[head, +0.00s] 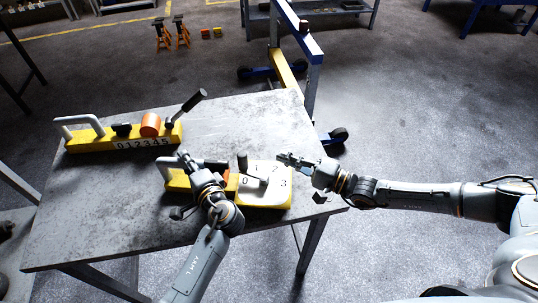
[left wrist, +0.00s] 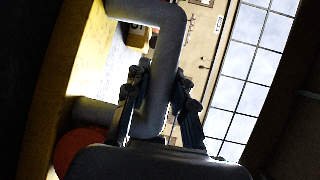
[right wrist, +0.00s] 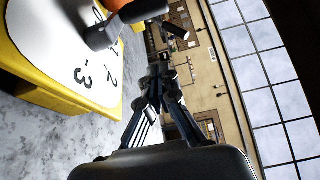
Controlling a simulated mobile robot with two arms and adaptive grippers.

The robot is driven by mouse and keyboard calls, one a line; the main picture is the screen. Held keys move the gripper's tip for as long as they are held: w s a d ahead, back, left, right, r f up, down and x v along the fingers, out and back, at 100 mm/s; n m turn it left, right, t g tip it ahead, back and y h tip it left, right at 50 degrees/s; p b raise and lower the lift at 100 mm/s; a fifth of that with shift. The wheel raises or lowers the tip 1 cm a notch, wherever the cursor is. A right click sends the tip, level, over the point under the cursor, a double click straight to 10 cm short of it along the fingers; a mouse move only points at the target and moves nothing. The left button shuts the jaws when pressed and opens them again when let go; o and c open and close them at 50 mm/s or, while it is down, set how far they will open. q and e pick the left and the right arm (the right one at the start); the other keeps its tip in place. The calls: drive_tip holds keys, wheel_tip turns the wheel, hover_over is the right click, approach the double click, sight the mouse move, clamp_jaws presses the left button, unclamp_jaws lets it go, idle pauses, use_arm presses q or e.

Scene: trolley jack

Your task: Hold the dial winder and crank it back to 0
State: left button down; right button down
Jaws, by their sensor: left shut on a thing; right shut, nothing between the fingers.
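The dial winder is a yellow box with a white dial face (head: 268,196), numbered 0 to 3, near the table's front right. Its grey crank with an upright dark knob (head: 242,162) stands near the 0 and 1; where it points exactly is unclear. The dial (right wrist: 62,50) and crank arm (right wrist: 100,36) also show in the right wrist view. My left gripper (head: 187,160) is shut on the winder's grey handle (left wrist: 167,60), at the box's left end. My right gripper (head: 286,159) is shut and empty, just right of the dial, apart from the crank.
A second yellow device (head: 90,140) with a counter strip, orange drum and black-gripped lever lies at the back left of the grey metal table (head: 90,220). A blue and yellow wheeled frame (head: 285,70) stands behind the table. The table's front left is clear.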

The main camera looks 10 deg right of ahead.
drive_tip(key=x, duration=0.8)
drive_tip(key=shift+w+a, duration=0.25)
drive_tip(key=shift+w, duration=0.05)
use_arm(q)
drive_tip(key=shift+f, duration=0.1)
use_arm(e)
drive_tip(key=shift+s+a, duration=0.4)
drive_tip(key=shift+s, duration=0.2)
drive_tip(key=shift+s+a, duration=0.35)
drive_tip(key=shift+s, duration=0.2)
drive_tip(key=shift+s+a, duration=0.15)
drive_tip(key=shift+s, duration=0.3)
drive_tip(key=shift+s+a, duration=0.3)
drive_tip(key=shift+a, duration=0.2)
